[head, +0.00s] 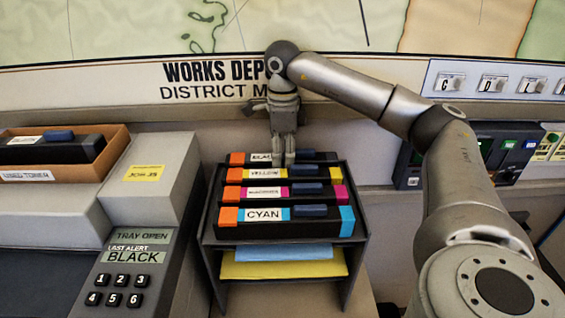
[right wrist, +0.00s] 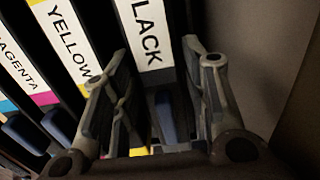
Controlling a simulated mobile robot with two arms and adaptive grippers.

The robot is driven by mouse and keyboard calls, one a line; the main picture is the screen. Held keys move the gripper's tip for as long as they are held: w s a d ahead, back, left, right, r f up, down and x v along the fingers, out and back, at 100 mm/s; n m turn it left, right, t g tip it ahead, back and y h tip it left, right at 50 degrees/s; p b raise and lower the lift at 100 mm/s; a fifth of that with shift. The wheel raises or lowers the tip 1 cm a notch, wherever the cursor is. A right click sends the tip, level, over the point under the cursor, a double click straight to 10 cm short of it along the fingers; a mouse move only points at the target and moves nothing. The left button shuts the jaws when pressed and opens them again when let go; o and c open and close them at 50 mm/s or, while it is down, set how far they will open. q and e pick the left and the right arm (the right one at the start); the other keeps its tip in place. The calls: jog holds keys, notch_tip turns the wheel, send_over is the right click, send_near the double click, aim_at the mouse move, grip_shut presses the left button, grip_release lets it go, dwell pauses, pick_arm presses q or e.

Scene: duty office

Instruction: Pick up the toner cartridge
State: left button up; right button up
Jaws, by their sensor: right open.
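Several toner cartridges with orange left ends and blue grips stand in rows in a dark rack (head: 211,232). From back to front they are the black cartridge (head: 262,157), the yellow cartridge (head: 264,174), the magenta cartridge (head: 264,191) and the cyan cartridge (head: 264,214). My right gripper (head: 283,162) is open, pointing down at the back row. In the right wrist view its fingers (right wrist: 162,100) stand either side of the black cartridge (right wrist: 150,35) at its blue grip. Whether they touch it is unclear. The black cartridge is partly hidden in the head view. My left gripper is not in view.
A grey printer (head: 160,180) at the left has a panel reading "LAST ALERT BLACK". An orange-brown tray (head: 104,150) on it holds a dark cartridge. Blue and yellow sheets lie on the rack's lower shelf. A wall rises close behind the rack.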

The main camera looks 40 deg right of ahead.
aim_at(282, 157)
jog(key=shift+c, duration=0.6)
grip_shut()
jog(key=shift+r, duration=0.1)
jog(key=shift+s+a+r+b, duration=0.1)
jog(key=shift+a+r+b, duration=0.05)
jog(key=shift+b, duration=0.4)
notch_tip(282, 157, up, 5)
jog(key=shift+f+b, duration=0.1)
jog(key=shift+b, duration=0.3)
notch_tip(282, 157, up, 6)
jog(key=p, duration=0.2)
jog(key=s+a+b, duration=0.2)
jog(key=s+a, duration=1)
jog(key=s, duration=0.3)
jog(key=shift+a+b, duration=0.3)
jog(key=shift+a, duration=0.05)
